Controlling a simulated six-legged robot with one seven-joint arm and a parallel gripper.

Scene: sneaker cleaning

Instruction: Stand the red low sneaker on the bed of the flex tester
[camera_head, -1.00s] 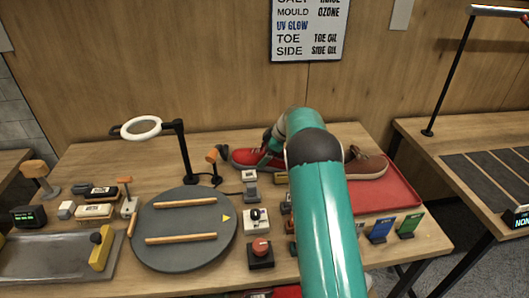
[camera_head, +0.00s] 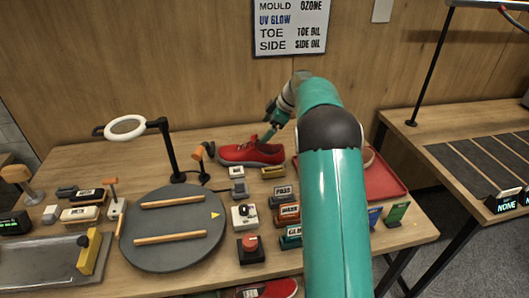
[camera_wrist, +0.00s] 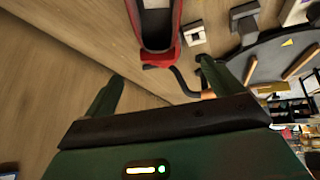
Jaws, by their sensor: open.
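A red low sneaker (camera_head: 248,154) with a pale sole stands at the back of the table, toe left. The wrist view shows its opening and heel end (camera_wrist: 162,58) at the top edge. My gripper (camera_head: 270,133) is just above the sneaker's right end. In the wrist view my gripper (camera_wrist: 160,72) is open, fingers apart, with nothing between the pads that I can see. I cannot tell which fixture is the flex tester. A round grey plate (camera_head: 130,236) with two wooden bars and a yellow arrow lies front left of the sneaker.
A ring lamp (camera_head: 126,127) on a black post stands left of the sneaker. Small labelled blocks and a red button (camera_head: 250,243) fill the middle. A red tray (camera_head: 392,180) is partly hidden by my arm. Another red shoe (camera_head: 275,289) shows at the front edge.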

